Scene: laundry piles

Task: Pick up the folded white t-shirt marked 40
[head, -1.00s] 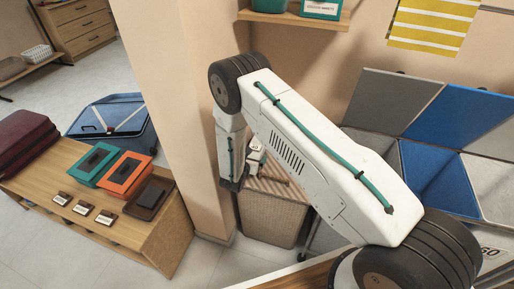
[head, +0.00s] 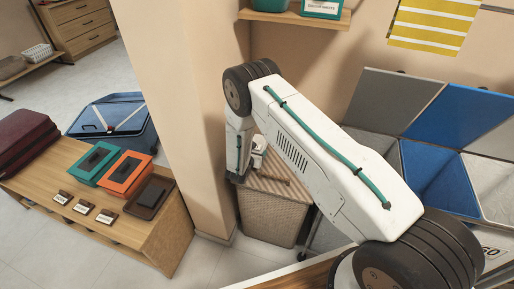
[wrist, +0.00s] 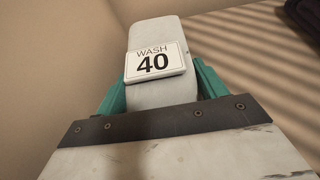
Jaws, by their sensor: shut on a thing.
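The folded white t-shirt (wrist: 155,32) has a white label reading "WASH 40" and stands upright in the wrist view. The teal fingers of my gripper (wrist: 160,88) are on both sides of it and shut on it. The lower part of the shirt is hidden behind the gripper's dark plate. In the head view my arm reaches down over the wicker hamper, and the gripper and shirt are too small and covered to make out well.
The wicker hamper (head: 270,213) stands beside a beige pillar (head: 185,120). A wooden bench (head: 150,235) at left bears teal and orange boxes. Grey and blue bins (head: 435,175) are at right. A dark thing (wrist: 305,18) lies at the wrist view's top right.

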